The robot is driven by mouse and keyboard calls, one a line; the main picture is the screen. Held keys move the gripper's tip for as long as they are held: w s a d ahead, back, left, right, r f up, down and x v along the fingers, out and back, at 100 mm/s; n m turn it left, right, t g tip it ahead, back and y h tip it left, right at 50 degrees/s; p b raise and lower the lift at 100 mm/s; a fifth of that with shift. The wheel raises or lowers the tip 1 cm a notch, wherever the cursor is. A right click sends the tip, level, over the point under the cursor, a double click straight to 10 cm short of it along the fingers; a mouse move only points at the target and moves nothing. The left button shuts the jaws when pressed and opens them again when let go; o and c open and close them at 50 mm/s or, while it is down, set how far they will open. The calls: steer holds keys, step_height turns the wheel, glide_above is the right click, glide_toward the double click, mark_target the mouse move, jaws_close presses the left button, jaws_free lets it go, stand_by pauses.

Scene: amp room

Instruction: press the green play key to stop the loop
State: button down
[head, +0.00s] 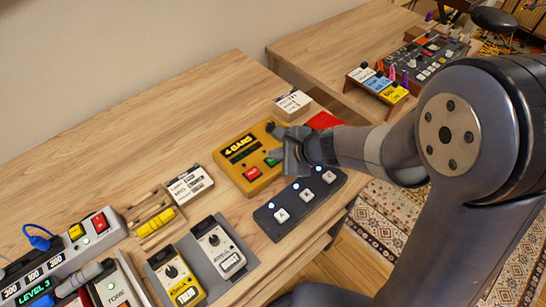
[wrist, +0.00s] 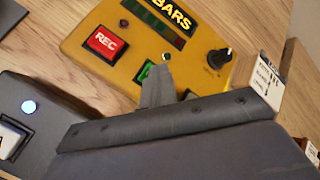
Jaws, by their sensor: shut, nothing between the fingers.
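The yellow looper box (head: 232,161) stands on the wooden table in the head view, with a dark display reading "BARS". It fills the top of the wrist view (wrist: 200,68). Its green play key (wrist: 144,72) shows only in part beside my fingertip; the rest is hidden. A bit of green also shows in the head view (head: 272,161). The red REC key (wrist: 106,43) is left of it. My gripper (wrist: 157,76) is shut and empty, its tip over or at the green key. I cannot tell whether it touches. It also shows in the head view (head: 280,156).
A black footswitch (head: 302,203) with several lit white buttons lies just in front of the looper. A black knob (wrist: 219,57) stands right of the green key. Labelled blocks (head: 292,103), pedals (head: 219,247) and a power strip (head: 65,255) stand around.

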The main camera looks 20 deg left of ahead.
mark_target(277, 161)
steer(key=shift+r, duration=0.1)
steer(key=shift+r+p, duration=0.75)
steer(key=shift+r, duration=0.05)
step_height(277, 161, up, 5)
steer(key=p, duration=0.4)
stand_by(0.9)
